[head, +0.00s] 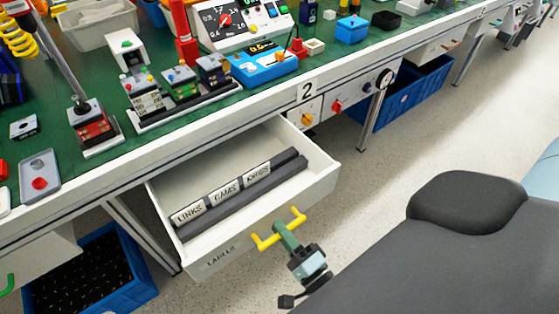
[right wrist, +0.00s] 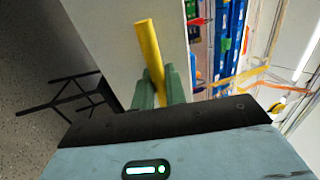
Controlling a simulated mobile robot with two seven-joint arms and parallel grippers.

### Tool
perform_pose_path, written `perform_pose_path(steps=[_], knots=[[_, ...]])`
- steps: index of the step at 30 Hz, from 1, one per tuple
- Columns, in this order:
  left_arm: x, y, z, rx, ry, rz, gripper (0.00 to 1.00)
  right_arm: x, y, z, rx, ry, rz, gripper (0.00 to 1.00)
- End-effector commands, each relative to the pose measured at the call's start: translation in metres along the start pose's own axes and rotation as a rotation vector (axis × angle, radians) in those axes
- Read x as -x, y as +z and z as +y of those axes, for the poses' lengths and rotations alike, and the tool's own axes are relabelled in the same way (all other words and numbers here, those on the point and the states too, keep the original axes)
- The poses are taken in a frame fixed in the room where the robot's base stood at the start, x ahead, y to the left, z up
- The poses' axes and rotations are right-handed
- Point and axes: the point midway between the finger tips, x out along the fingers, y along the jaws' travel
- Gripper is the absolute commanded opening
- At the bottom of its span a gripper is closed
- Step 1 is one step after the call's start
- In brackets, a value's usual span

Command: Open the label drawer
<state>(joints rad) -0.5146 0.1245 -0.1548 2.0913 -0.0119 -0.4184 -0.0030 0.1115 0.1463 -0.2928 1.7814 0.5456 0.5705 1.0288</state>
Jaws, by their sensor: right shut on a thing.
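The label drawer (head: 322,184) is white and stands pulled out from under the workbench. Its front carries the word LABELS. Inside lie dark strips with cards (head: 225,192) marked LINKS, CAMS and KNOBS. A yellow bar handle (head: 266,242) sits on the drawer front. My right gripper (head: 284,234) has its green fingers shut on this handle. In the right wrist view the yellow handle (right wrist: 148,55) runs between the green fingers (right wrist: 157,88), against the pale drawer front. My left gripper is not in view.
The green-topped workbench (head: 75,185) holds several devices, trays and switch boxes. A blue bin (head: 95,265) stands under it at the left, and another (head: 435,75) at the right.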

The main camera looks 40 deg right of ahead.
Motion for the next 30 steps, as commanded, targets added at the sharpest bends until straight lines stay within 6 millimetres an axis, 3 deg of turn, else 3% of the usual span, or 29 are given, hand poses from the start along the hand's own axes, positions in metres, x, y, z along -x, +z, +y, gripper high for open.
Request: perform_pose_path(steps=[6,7,11,22,30], knots=[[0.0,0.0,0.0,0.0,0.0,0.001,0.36,0.0,0.0,0.0,0.0,0.0,0.0,0.0],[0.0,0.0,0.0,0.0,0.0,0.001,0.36,0.0,0.0,0.0,0.0,0.0,0.0,0.15],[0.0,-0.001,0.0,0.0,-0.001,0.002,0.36,0.0,0.0,0.0,0.0,0.0,0.0,0.31],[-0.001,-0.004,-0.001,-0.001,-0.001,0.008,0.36,0.005,0.0,0.001,0.001,0.001,-0.001,0.31],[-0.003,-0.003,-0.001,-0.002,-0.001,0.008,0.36,0.046,0.0,0.002,0.001,0.005,-0.002,0.31]])
